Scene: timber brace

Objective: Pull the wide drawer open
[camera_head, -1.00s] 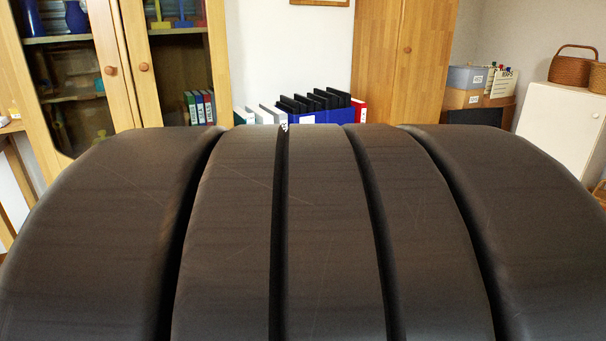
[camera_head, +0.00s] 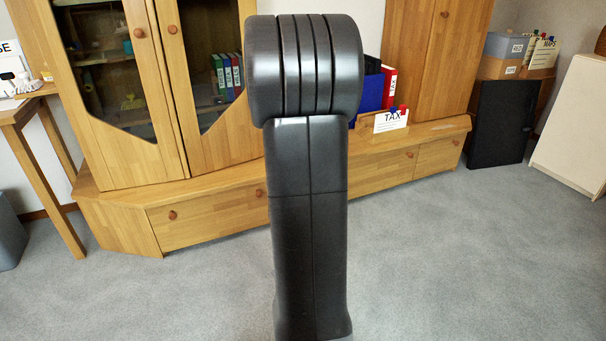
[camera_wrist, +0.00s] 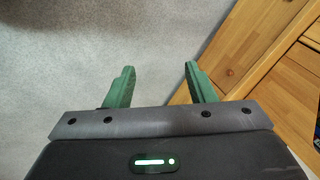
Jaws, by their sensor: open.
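The low wooden cabinet has a wide drawer front (camera_head: 212,212) at its left, below the glass doors. It looks closed, with two round knobs showing, a left one (camera_head: 172,215) and one beside my arm (camera_head: 260,193). My arm hides the middle of the cabinet, including where this front ends on the right. My gripper (camera_wrist: 160,67) shows in the wrist view with its two green fingers apart and nothing between them. Grey carpet lies beyond the fingertips. Wooden furniture (camera_wrist: 238,45) is at the right there, and I cannot tell which part it is.
More drawer fronts (camera_head: 437,153) are on the cabinet's right. A TAX sign (camera_head: 391,120) and binders stand on top. A wooden table (camera_head: 48,170) is at the left, a black panel (camera_head: 502,124) at the right. The grey carpet (camera_head: 440,260) in front is clear.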

